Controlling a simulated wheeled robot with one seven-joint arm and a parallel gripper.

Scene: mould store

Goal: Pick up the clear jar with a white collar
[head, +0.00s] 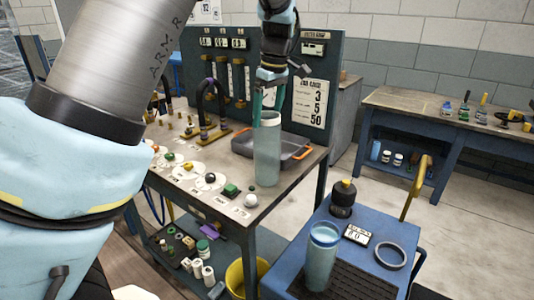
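A tall, clear, grey-green jar (267,155) stands upright near the front right of the workbench, and its rim looks pale. A second clear, bluish jar (321,262) stands on the blue cart, with a blue rim and a paler band near its top. My gripper (268,108) points down at the top of the bench jar. Its two teal fingers are apart, one at each side of the rim. Whether they touch the jar is not clear.
The cart also carries a black bottle (343,196), a number sign (357,235) and a ring (391,255).

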